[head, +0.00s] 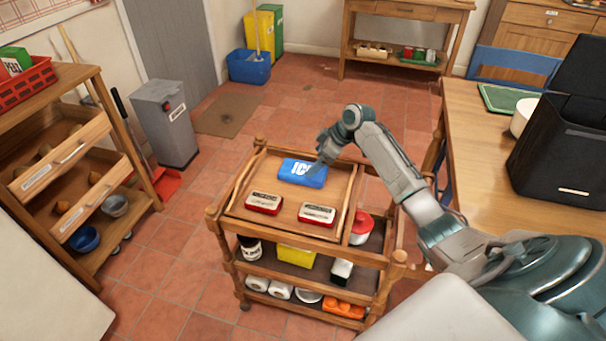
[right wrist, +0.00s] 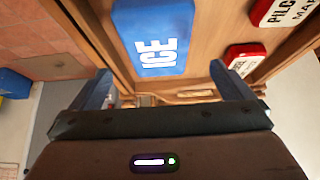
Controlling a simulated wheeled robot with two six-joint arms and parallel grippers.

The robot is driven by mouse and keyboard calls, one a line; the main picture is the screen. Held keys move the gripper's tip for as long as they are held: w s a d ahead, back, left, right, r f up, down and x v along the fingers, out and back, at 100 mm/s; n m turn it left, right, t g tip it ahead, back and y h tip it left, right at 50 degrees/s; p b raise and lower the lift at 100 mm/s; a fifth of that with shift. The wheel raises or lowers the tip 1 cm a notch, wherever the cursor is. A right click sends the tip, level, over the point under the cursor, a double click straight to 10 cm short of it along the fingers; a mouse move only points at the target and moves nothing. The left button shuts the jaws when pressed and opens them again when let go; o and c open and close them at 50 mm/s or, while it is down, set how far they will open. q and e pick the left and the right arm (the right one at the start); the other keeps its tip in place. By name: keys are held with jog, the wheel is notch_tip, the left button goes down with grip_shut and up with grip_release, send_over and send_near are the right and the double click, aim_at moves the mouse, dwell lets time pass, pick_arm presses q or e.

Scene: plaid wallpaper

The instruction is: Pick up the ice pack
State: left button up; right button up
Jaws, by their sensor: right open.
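The blue ice pack (head: 302,173) with white "ICE" lettering lies flat on the top tray of the wooden cart (head: 262,164), toward its back. In the right wrist view the ice pack (right wrist: 155,38) shows beyond the fingers, at the top. My right gripper (head: 322,158) is just above the right end of the ice pack in the head view, and its fingertips are hard to make out there. In the right wrist view my right gripper (right wrist: 162,85) is open, with nothing between its fingers. My left gripper is not in view.
Two red-and-white tins, one left (head: 264,203) and one right (head: 317,214), lie at the front of the tray. Raised wooden edges border the tray. A wooden table (head: 480,150) with a black bag (head: 565,150) stands right. A drawer shelf (head: 75,160) stands left.

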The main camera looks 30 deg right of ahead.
aim_at(304, 169)
jog(key=x, duration=0.7)
jog(key=shift+w+d, duration=0.1)
jog(key=shift+d, duration=0.05)
jog(key=shift+r, duration=0.1)
jog(key=c, duration=1.1)
